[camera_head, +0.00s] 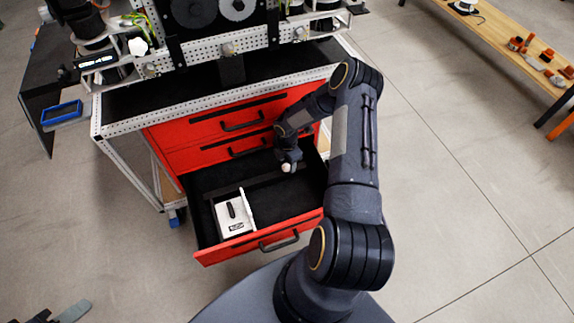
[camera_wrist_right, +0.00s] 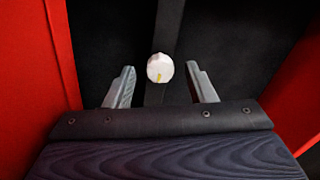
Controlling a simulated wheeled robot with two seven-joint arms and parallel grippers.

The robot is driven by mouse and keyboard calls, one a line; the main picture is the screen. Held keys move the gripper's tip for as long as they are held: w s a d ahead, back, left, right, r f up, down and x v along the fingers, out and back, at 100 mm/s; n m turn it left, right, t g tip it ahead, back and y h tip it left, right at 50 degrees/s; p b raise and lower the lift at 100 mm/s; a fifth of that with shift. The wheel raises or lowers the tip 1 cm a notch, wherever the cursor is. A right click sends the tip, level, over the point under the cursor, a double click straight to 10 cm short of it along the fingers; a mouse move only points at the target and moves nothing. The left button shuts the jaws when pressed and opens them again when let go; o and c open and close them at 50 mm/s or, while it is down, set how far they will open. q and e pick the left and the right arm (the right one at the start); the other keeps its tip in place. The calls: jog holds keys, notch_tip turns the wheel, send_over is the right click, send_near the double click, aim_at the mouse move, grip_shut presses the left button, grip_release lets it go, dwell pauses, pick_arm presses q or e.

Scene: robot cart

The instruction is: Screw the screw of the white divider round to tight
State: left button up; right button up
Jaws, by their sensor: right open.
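The screw has a pale, faceted, knob-like head (camera_wrist_right: 160,68) with a small yellow mark. In the right wrist view it sits on a dark strip, the divider (camera_wrist_right: 166,25), which looks black rather than white. My right gripper (camera_wrist_right: 160,84) is open, with one finger on each side of the knob and a gap on both sides. In the head view the right gripper (camera_head: 287,164) is down inside the open drawer, over the pale knob (camera_head: 286,168). My left gripper (camera_head: 65,311) shows only in part at the bottom left edge, away from the drawer.
The open red drawer (camera_head: 215,255) has a black floor and holds a white box (camera_head: 235,228) at its front left. Closed red drawers (camera_head: 225,125) stand above it. A wooden bench (camera_head: 500,35) with orange parts is at the upper right. The floor on the right is clear.

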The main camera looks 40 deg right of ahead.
jog(key=shift+f, duration=0.85)
jog(key=c, duration=1)
